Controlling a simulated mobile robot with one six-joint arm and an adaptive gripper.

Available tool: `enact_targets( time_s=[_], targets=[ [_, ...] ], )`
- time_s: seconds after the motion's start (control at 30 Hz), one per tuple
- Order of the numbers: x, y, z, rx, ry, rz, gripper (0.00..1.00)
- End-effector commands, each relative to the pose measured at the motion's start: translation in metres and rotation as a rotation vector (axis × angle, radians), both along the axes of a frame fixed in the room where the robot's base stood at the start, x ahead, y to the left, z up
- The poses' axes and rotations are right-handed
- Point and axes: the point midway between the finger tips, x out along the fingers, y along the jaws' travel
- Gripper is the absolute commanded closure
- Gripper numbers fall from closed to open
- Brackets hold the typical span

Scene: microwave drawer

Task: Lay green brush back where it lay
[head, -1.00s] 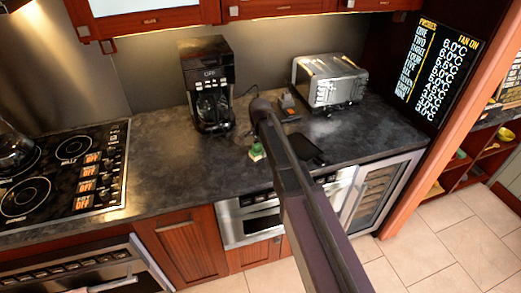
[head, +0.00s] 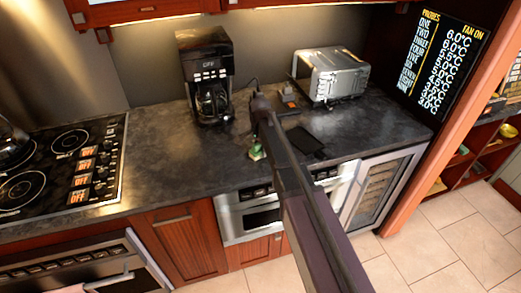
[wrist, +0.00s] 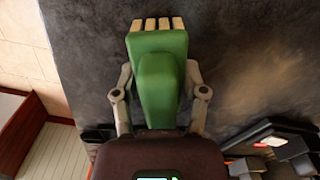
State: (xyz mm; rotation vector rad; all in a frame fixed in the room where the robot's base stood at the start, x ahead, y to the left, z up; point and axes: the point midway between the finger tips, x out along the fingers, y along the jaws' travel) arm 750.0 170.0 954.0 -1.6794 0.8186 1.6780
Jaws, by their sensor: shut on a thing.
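The green brush (wrist: 158,90) has a green body and pale bristles, which point to the top of the wrist view. My gripper (wrist: 160,78) is shut on it, with one finger on each side of the body. In the head view a small green part of the brush (head: 256,153) shows over the dark countertop (head: 165,150), near its front edge and left of my arm. My arm hides most of the gripper there. I cannot tell whether the brush touches the counter.
A coffee maker (head: 205,75) stands behind left, and a toaster oven (head: 330,75) behind right. A flat black object (head: 305,140) lies right of my arm. A stove (head: 65,160) is at far left. The counter between stove and brush is clear.

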Motion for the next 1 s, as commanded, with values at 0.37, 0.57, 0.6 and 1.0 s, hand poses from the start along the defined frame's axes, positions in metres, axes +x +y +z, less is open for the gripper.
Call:
enact_targets(
  time_s=[0.37, 0.57, 0.6, 1.0],
  targets=[
    [0.000, 0.000, 0.000, 0.000, 0.000, 0.000, 0.04],
    [0.000, 0.000, 0.000, 0.000, 0.000, 0.000, 0.04],
    [0.000, 0.000, 0.000, 0.000, 0.000, 0.000, 0.04],
    [0.000, 0.000, 0.017, 0.000, 0.000, 0.000, 0.04]
  ],
)
